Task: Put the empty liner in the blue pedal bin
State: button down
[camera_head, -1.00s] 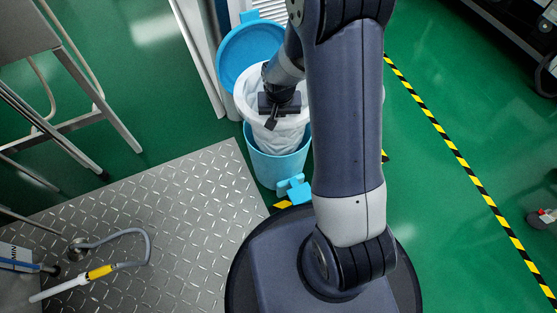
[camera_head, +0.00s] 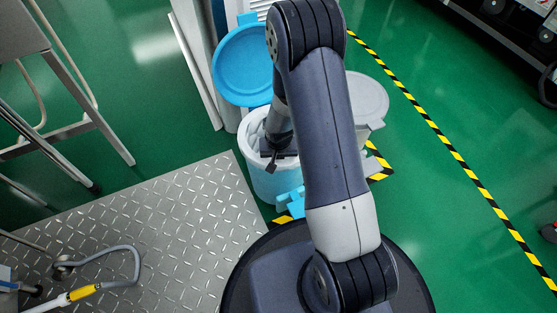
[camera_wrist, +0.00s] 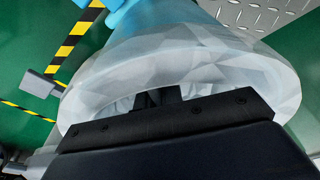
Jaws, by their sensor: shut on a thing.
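The blue pedal bin (camera_head: 270,193) stands past the far right corner of the metal plate, with its round blue lid (camera_head: 243,66) tipped up behind it. The white, see-through liner (camera_head: 257,128) is at the bin's mouth, its wide top spread around the rim and pale folds over the upper wall. In the wrist view the liner (camera_wrist: 190,58) flares broadly, with blue bin wall (camera_wrist: 140,14) beyond it. My gripper (camera_head: 276,160) points down at the liner's near edge. Its dark fingers (camera_wrist: 158,97) are shut on the liner; the exact grip is partly hidden.
A grey-lidded bin (camera_head: 368,98) stands close on the right, partly behind my arm. Pale upright panels (camera_head: 197,60) are behind on the left. The diamond-pattern metal plate (camera_head: 170,215) holds a hose (camera_head: 110,250).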

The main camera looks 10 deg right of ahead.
jog(key=shift+f, duration=0.3)
jog(key=shift+f, duration=0.15)
jog(key=c, duration=1.6)
grip_release()
jog(key=shift+o, duration=0.2)
jog(key=r+p, duration=0.1)
jog(key=r, duration=0.3)
jog(key=s+r+p, duration=0.1)
jog(key=r+p, duration=0.1)
jog(key=r, duration=0.2)
jog(key=s+r+p, duration=0.1)
jog(key=r+p, duration=0.1)
jog(key=r, duration=0.2)
jog(key=shift+s+a+r, duration=0.15)
jog(key=shift+a, duration=0.1)
